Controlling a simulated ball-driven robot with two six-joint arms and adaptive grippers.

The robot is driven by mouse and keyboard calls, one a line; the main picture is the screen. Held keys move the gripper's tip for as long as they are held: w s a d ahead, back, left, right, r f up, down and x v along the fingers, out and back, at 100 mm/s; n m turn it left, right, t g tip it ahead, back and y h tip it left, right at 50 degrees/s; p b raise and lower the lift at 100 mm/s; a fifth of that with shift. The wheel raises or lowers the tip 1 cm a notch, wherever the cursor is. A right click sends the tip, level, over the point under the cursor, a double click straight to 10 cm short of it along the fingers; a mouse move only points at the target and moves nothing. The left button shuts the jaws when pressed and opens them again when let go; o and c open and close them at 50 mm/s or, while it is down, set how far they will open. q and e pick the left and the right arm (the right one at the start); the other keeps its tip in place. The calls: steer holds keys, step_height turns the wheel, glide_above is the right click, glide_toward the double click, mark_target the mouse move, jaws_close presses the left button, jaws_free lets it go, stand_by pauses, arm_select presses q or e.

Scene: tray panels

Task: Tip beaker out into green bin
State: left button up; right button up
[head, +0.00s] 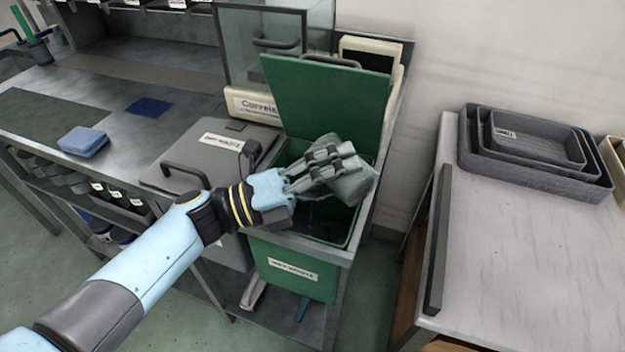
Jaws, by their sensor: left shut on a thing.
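The green bin (292,277) stands in the middle with a white label on its front. Its green lid (325,100) is raised at the back, so the bin is open. My left gripper (328,168) is shut on the beaker (352,186), a grey, slightly see-through vessel. It holds the beaker over the bin's opening, tilted well over on its side. The fingers cover part of the beaker, and I cannot tell whether anything is left in it. The inside of the bin is dark and partly hidden by the gripper. My right gripper is out of view.
A grey lidded bin (210,150) stands just left of the green bin. A glass-sided case (262,50) is behind. Nested grey trays (535,170) lie on the right table (530,260). A blue cloth (83,141) lies on the left bench.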

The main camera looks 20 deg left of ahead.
arm_select(q)
steer(key=shift+r+n+p, duration=0.5)
steer(key=shift+r+p, duration=0.05)
steer(key=shift+r, duration=0.1)
steer(key=shift+w+a+r+n+t, duration=0.15)
steer(key=shift+a+r+n+t, duration=0.1)
steer(key=shift+n+t, duration=0.35)
steer(key=shift+w+a+r+n+t+p, duration=0.15)
steer(key=shift+r+n+t+p, duration=0.1)
steer(key=shift+n, duration=0.4)
steer(key=shift+w+a+r+n+t+p, duration=0.15)
steer(key=shift+n+p, duration=0.1)
steer(key=shift+n, duration=0.4)
steer(key=f+m, duration=0.1)
steer(key=f+m+g+b, duration=0.1)
steer(key=m, duration=0.1)
steer(key=s+d+m+g+b, duration=0.1)
steer(key=shift+f, duration=0.4)
steer(key=shift+m, duration=0.5)
